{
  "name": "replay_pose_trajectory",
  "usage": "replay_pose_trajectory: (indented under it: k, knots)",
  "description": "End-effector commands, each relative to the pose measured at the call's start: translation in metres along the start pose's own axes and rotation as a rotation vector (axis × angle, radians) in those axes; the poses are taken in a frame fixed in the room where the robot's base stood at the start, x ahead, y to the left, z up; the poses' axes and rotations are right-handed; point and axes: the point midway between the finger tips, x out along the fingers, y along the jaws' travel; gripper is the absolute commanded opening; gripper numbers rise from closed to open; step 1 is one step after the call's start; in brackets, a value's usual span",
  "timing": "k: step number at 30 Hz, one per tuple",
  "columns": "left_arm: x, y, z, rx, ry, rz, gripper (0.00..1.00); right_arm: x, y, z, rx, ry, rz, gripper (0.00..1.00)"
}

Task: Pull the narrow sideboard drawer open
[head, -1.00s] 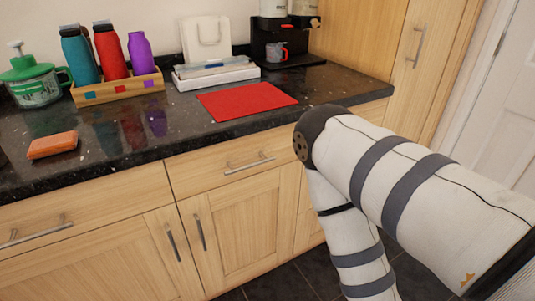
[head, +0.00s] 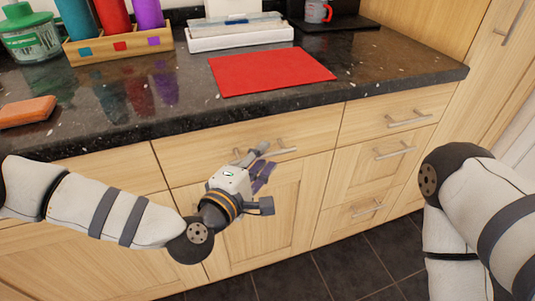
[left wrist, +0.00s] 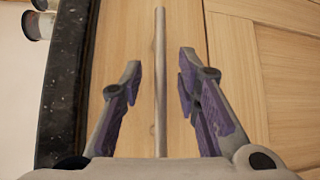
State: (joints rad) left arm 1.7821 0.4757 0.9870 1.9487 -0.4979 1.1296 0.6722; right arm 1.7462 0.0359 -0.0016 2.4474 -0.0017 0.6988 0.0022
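The wooden sideboard has a wide drawer (head: 211,152) under the red mat and a narrower top drawer (head: 372,117) to its right, with a bar handle (head: 409,119). Both look closed. My left gripper (head: 266,171) is in front of the wide drawer, by its bar handle (head: 284,150), which it partly hides. In the left wrist view, my left gripper (left wrist: 158,82) is open, its purple-padded fingers on either side of a bar handle (left wrist: 160,45) without visible contact. My right gripper is out of view; only my right arm shows.
The dark granite counter (head: 400,68) runs above the drawers. It holds a red mat (head: 268,70), an orange sponge (head: 27,111), a bottle box (head: 115,46) and a white tray (head: 240,36). More narrow drawers (head: 340,222) lie below. The dark floor is clear.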

Motion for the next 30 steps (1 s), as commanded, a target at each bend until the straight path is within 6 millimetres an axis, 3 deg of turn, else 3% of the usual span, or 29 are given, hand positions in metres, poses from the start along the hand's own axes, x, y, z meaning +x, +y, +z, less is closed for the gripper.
replay_pose_trajectory:
  k: [4,12,13,17,30]
  knots:
    - [0.017,-0.001,0.000,0.000,0.000,-0.002,0.30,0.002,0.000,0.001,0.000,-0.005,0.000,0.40]
    - [0.021,-0.001,0.000,0.001,0.000,-0.002,0.30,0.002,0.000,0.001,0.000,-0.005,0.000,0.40]
    - [0.021,-0.001,0.000,0.001,0.000,-0.002,0.27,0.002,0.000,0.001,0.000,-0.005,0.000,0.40]
    - [0.020,-0.001,0.000,0.001,0.000,-0.002,0.00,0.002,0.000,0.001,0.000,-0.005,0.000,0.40]
    - [0.020,-0.001,0.000,0.000,-0.001,-0.002,0.00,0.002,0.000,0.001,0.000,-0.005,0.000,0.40]
